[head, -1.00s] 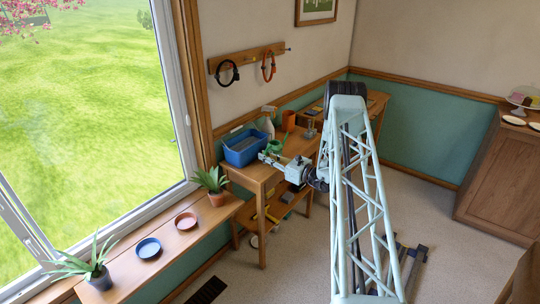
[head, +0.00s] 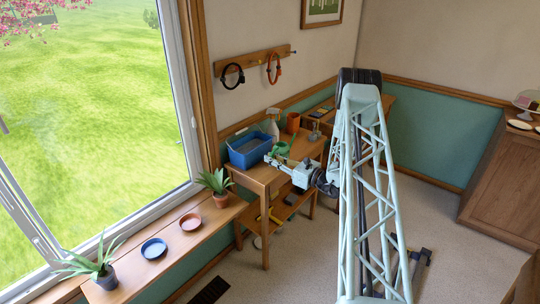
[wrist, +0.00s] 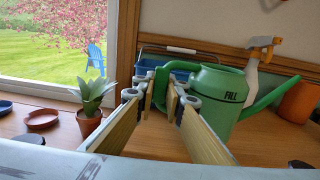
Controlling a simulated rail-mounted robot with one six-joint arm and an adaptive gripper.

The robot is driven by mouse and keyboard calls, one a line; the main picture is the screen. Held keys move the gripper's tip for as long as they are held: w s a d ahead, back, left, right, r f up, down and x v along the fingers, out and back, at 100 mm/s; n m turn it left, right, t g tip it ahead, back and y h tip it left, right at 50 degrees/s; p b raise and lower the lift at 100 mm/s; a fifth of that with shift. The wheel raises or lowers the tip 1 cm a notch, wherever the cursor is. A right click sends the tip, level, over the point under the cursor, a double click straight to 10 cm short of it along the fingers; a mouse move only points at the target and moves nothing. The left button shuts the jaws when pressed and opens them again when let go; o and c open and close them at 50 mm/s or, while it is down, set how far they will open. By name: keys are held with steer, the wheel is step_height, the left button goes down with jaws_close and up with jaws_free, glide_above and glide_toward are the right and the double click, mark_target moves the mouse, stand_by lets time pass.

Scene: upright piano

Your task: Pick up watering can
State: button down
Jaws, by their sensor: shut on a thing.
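The green watering can (wrist: 215,95) is marked "FILL" and has a long spout pointing right in the wrist view. It stands roughly upright over the wooden workbench. Its handle (wrist: 160,88) is between the fingers of my gripper (wrist: 162,95), which is shut on it. In the head view, my gripper (head: 271,159) is at the bench's front edge, with the green can (head: 284,148) just behind it. The can's base is hidden by the fingers, so I cannot tell whether it touches the bench.
A blue bin (head: 251,150) is left of the can. A spray bottle (head: 273,127) and an orange pot (head: 293,122) stand behind it. Open floor lies in front of the bench.

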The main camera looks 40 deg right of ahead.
steer(key=s+a+r+p, duration=0.1)
steer(key=s+a, duration=0.4)
steer(key=s, duration=0.3)
steer(key=shift+s, duration=0.3)
steer(key=c, duration=3.3)
jaws_free()
steer(key=shift+c, duration=0.2)
jaws_close()
